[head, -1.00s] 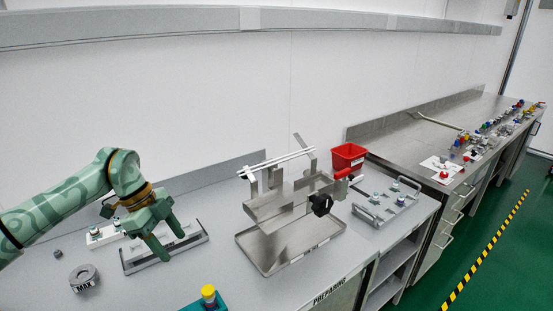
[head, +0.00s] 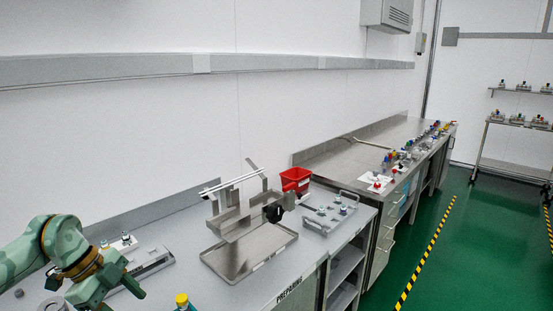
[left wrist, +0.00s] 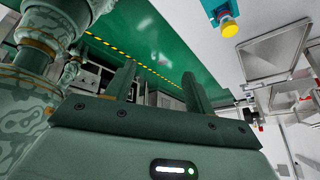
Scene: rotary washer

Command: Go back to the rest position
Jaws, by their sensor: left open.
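My left gripper (head: 112,292) is at the lower left of the head view, above the front left of the grey worktop (head: 225,292). Its fingers are apart with nothing between them. In the left wrist view the two fingers of the left gripper (left wrist: 160,82) also stand apart and empty, with the green floor behind them. My right gripper is not in the head view.
A metal rotary stand on a tray (head: 225,272) is mid-worktop, with a red bin (head: 296,178) behind it. A handled tray (head: 325,222) is to its right. A yellow-topped item (head: 182,300) is at the front. Green floor (head: 480,240) is open at right.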

